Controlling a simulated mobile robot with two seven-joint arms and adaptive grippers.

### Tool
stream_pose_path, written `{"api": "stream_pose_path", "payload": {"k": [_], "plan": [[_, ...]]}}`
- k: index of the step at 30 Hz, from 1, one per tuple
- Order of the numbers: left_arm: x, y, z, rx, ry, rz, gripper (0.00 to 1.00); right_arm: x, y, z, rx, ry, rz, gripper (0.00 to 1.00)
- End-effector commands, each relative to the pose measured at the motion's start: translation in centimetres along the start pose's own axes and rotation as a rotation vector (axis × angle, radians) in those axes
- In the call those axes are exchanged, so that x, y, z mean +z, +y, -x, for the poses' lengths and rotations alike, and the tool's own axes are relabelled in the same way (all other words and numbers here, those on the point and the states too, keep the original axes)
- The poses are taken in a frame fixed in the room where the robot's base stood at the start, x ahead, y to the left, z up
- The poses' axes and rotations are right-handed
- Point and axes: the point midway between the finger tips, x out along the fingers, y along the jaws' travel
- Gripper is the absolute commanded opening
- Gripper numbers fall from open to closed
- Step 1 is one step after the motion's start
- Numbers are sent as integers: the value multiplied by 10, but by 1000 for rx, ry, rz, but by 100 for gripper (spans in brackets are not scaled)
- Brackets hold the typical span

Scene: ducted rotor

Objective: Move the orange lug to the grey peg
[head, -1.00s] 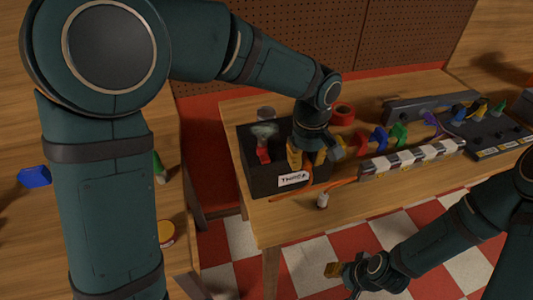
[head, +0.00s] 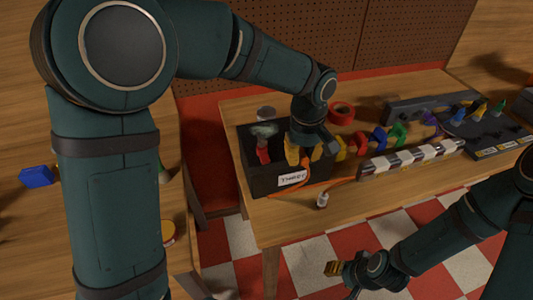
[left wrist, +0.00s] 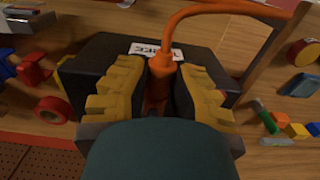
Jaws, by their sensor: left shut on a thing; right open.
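The orange lug (left wrist: 161,70) with its thick orange cable is between the yellow fingers of my left gripper in the left wrist view. The cable curves away towards the upper right there. In the head view my left gripper (head: 303,152) is shut on the lug above the black box's right part; its fingers hide the lug. The orange cable (head: 306,189) passes in front of the box. My right gripper (head: 335,268) is open and empty over the floor, in front of the table. Small pegs stand on the dark board (head: 470,137) at right; I cannot tell which is grey.
The black box (head: 255,180) with a white label holds a red-handled tool (head: 263,152). A small whitish cylinder (head: 322,201) stands near the front edge. Several coloured lugs (head: 380,139) line up behind a checkered strip (head: 412,156). A red ring (head: 342,112) lies behind. The front table strip is mostly clear.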

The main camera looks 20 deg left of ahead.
Motion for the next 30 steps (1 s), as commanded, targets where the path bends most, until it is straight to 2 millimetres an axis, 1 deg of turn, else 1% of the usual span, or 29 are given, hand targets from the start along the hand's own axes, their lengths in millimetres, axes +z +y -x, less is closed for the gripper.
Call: {"api": "stream_pose_path", "payload": {"k": [18,19,20,21,30], "plan": [[-14,0,0,0,0,1,0,-1,-2,5,0,0,0,47],[-14,0,0,0,0,1,36,0,-2,5,0,0,0,47],[-14,0,0,0,0,1,46,0,-2,5,0,0,0,47],[-14,0,0,0,0,1,49,0,-2,5,0,0,0,47],[-14,0,1,1,0,1,49,-1,-2,5,0,0,0,47]]}}
